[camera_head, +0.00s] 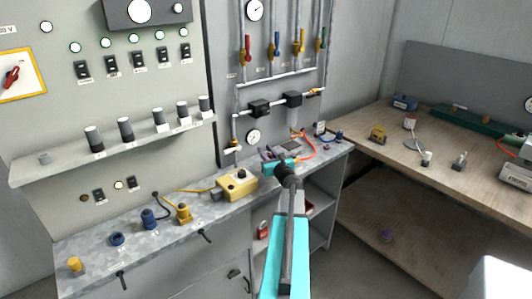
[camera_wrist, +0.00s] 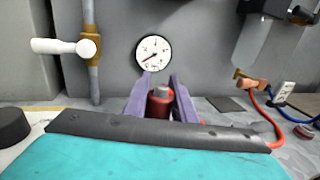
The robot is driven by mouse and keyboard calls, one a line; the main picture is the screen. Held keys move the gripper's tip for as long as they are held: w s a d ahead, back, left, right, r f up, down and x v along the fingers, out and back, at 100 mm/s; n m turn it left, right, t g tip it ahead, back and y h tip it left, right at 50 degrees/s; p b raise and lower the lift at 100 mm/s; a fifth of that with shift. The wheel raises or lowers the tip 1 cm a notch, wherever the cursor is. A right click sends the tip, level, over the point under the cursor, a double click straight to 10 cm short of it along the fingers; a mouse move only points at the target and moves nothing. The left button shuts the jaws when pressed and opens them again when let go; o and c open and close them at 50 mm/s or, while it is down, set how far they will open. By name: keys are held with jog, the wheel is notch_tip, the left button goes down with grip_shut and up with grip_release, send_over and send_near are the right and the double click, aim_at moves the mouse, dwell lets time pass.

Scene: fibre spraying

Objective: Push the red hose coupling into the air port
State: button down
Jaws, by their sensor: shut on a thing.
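The red hose coupling (camera_wrist: 158,106), a red cylinder with a grey tip, stands between the two purple fingers of my gripper (camera_wrist: 163,88) in the wrist view. My gripper is shut on it, with the grey tip showing between the fingers. In the head view my gripper (camera_head: 268,153) is over the back of the grey bench by the wall panel; the coupling is hard to make out there. A red hose (camera_wrist: 272,128) loops at the right from a copper-coloured fitting (camera_wrist: 253,84) below the regulator bowl. I cannot clearly identify the air port.
A round gauge (camera_wrist: 153,53) is on the wall behind the fingers. A white-handled brass valve (camera_wrist: 88,47) stands left on a vertical pipe. A blue hose (camera_wrist: 287,109) lies right. A yellow box (camera_head: 238,186) sits on the bench (camera_head: 205,214), left of my arm.

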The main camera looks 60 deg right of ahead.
jog(key=shift+f+b, duration=1.5)
dwell(0.3)
jog(key=c, duration=1.4)
grip_release()
jog(key=shift+s+a, duration=0.1)
jog(key=shift+b+v, duration=1.55)
jog(key=shift+v, duration=5.2)
